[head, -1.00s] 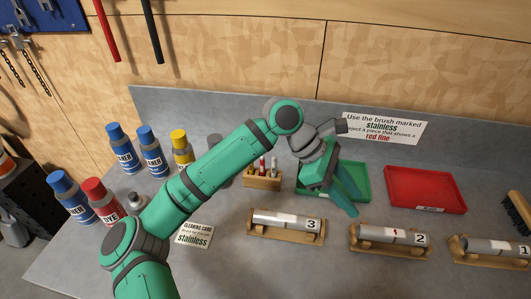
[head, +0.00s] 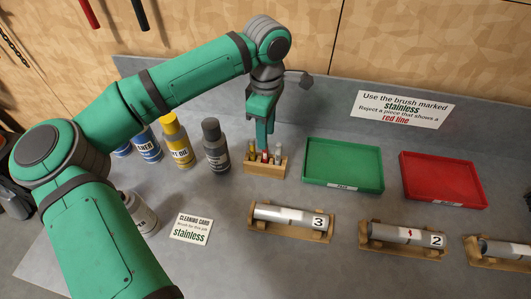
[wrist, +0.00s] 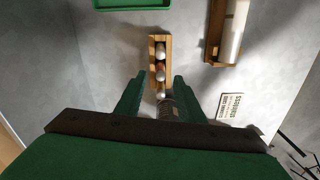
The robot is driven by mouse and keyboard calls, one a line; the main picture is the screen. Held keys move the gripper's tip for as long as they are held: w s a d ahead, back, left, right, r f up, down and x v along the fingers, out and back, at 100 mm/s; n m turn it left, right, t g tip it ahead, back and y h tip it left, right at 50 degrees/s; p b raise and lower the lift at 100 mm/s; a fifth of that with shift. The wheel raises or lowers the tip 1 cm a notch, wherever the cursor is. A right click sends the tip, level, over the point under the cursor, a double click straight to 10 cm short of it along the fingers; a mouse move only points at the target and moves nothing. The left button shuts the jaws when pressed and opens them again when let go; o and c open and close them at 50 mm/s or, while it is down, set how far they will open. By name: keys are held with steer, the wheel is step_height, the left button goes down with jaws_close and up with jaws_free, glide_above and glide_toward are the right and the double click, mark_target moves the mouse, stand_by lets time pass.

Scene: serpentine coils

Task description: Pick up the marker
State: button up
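A small wooden holder (head: 250,166) stands on the bench with three upright stick-shaped items in it. The middle item has red on it and looks like the marker (head: 265,157); labels are too small to read. My gripper (head: 265,146) points down just above the holder, its fingers partly hiding the items. In the wrist view the holder (wrist: 153,58) lies ahead, with light round item tops in a row. My gripper (wrist: 159,76) is open there, one finger on each side of the row's near part. I see nothing held between the fingers.
A dark grey bottle (head: 216,150) and a yellow-capped bottle (head: 177,145) stand left of the holder. A green tray (head: 343,183) is close on its right, a red tray (head: 445,197) farther right. Tube racks, with tube 3 (head: 290,217) nearest, and a cleaning card (head: 191,229) lie in front.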

mark_target(265, 156)
step_height(265, 156, down, 6)
steer(key=shift+a+f, duration=0.15)
steer(key=shift+f, duration=0.1)
jaws_close()
